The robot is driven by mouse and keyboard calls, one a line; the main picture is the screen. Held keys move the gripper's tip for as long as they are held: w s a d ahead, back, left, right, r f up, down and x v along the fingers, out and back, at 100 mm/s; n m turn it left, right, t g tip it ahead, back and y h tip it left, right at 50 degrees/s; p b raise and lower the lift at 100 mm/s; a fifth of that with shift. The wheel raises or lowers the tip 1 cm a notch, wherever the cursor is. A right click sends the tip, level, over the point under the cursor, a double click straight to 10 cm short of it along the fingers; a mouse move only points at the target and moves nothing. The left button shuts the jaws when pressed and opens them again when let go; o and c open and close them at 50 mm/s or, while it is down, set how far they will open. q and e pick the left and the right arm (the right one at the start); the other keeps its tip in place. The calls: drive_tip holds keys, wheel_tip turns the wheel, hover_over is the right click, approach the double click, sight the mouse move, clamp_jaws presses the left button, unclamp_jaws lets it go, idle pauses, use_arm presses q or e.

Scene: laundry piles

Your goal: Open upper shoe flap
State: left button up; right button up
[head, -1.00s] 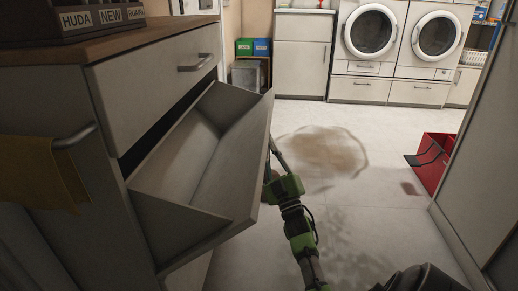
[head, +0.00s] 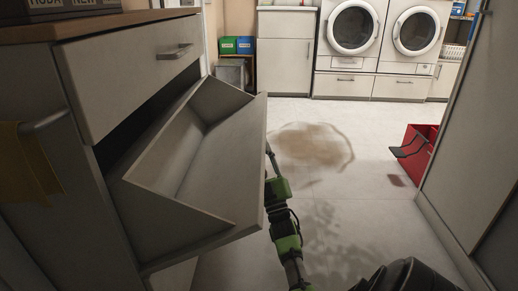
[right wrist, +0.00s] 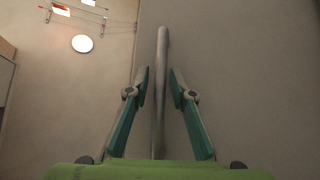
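The upper shoe flap (head: 215,165) of the grey cabinet on the left is tilted outward, and its empty inner compartment shows from above. In the head view my right arm stands beyond the flap's front face, and its gripper is mostly hidden by the flap. In the right wrist view my right gripper (right wrist: 158,85) has its two green fingers on either side of a metal bar handle (right wrist: 161,45). Small gaps show between the fingers and the bar. The flap's front panel (right wrist: 240,80) fills the right side of that view. My left gripper is not in view.
A drawer (head: 130,70) with a handle sits above the flap. A yellow cloth (head: 28,160) hangs from a bar at left. A red crate (head: 415,150) lies on the floor at right, near a tall panel (head: 465,120).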

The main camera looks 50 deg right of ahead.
drive_tip(key=shift+s+a, duration=0.1)
drive_tip(key=v, duration=1.2)
